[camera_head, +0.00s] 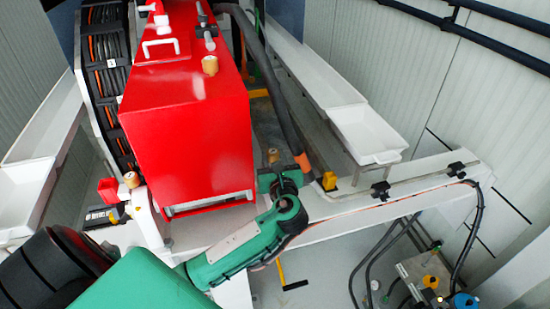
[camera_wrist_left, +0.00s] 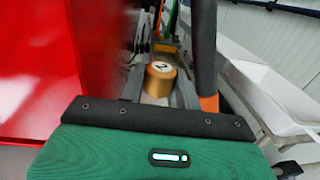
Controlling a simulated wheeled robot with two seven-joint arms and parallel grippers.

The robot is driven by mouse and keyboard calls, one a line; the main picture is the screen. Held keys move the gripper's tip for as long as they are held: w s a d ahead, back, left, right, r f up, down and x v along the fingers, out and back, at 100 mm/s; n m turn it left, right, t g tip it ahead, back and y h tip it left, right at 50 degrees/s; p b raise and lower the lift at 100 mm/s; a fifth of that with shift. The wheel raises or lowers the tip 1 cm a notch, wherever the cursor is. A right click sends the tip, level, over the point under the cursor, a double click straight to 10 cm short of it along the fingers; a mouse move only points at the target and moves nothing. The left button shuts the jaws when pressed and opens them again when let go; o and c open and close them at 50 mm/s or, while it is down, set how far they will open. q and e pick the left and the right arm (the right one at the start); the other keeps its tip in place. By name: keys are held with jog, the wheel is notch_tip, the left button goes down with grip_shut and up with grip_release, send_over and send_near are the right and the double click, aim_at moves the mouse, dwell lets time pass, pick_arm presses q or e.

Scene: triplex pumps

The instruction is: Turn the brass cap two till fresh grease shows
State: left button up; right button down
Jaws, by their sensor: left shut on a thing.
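Brass cap two (camera_wrist_left: 161,76), a short brass cylinder with a dark 2 on its pale top, stands upright between the grey fingers of my left gripper (camera_wrist_left: 161,88) in the left wrist view. The fingers are shut on its sides. In the head view the cap (camera_head: 272,155) shows just beyond my left gripper (camera_head: 274,166), right of the red housing. I see no grease around the cap; its lower part is partly hidden. Two other brass caps show: one on top of the red housing (camera_head: 210,65), one at its left front (camera_head: 131,180). My right gripper is not in view.
The red housing (camera_head: 190,140) stands close left of my left gripper. A dark hose with an orange end (camera_head: 303,161) runs close on its right. White trays (camera_head: 366,131) lie farther right. A beam with black clamps (camera_head: 380,190) crosses in front.

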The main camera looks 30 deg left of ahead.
pick_arm(q)
jog(key=shift+m+t+h, duration=0.6)
jog(key=shift+h, duration=0.2)
jog(key=o, duration=1)
jog(key=shift+s, duration=0.1)
jog(key=shift+s+d, duration=0.15)
jog(key=shift+b+v, duration=2.75)
jog(key=shift+v, duration=3.85)
